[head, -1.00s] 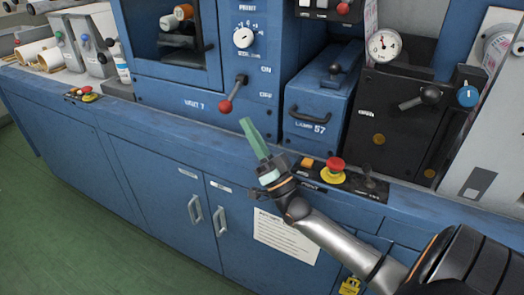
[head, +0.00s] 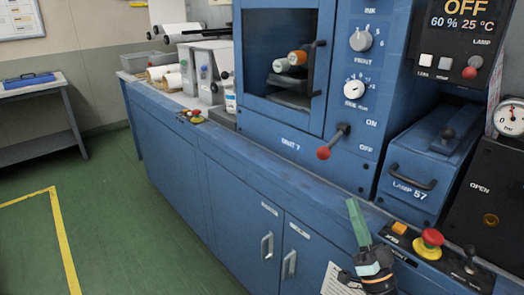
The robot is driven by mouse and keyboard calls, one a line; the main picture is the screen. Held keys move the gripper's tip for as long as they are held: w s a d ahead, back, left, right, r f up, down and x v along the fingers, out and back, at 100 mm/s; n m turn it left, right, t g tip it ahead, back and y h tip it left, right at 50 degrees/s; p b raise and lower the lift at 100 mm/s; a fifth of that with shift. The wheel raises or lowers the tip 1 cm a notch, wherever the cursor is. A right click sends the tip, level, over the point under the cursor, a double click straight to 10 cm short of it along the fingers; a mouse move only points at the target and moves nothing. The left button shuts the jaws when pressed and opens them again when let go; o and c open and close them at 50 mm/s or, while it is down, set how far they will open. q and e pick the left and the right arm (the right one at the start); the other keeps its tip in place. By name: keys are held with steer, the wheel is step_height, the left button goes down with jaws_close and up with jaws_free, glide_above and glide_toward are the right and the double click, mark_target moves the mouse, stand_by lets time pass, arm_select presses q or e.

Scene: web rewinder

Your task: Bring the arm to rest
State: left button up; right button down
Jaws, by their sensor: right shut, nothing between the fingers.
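My right gripper (head: 357,222) is at the lower right of the head view, with green fingers pointing up. It is shut and empty, in front of the blue machine's ledge, just left of the orange button (head: 399,228) and the red emergency stop (head: 431,240). It appears apart from the red-knobbed ON/OFF lever (head: 329,147) above it. Most of my right arm lies below the picture edge. My left gripper is not in view.
The blue machine (head: 210,165) has cabinet doors with handles (head: 267,245) and a lamp box (head: 425,165) on its ledge. Another button panel (head: 192,116) sits further left. Green floor (head: 120,220) with a yellow line is clear at left. A grey table (head: 40,115) stands at the back left.

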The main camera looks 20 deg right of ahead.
steer(key=s+a+f+n+g+y, duration=0.1)
steer(key=a+f+n+g, duration=0.1)
steer(key=a+f+g, duration=0.35)
steer(key=a+f+n+g+y, duration=0.25)
steer(key=a+f, duration=0.35)
steer(key=f, duration=0.4)
steer(key=s+a+f+n+g+h, duration=0.1)
steer(key=s+a+f+n+g, duration=0.1)
steer(key=s+a+f+g, duration=0.4)
steer(key=s+a+f+n+g, duration=0.1)
steer(key=s+a+f+g, duration=0.2)
steer(key=s+f, duration=0.4)
arm_select(q)
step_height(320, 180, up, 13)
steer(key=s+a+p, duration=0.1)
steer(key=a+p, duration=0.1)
steer(key=p, duration=1.5)
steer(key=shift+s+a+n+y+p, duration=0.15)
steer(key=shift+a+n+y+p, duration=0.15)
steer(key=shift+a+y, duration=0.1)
arm_select(e)
step_height(320, 180, up, 11)
steer(key=s+d+h, duration=0.1)
steer(key=d, duration=0.1)
steer(key=shift+s+d+r, duration=0.15)
steer(key=shift+d, duration=0.1)
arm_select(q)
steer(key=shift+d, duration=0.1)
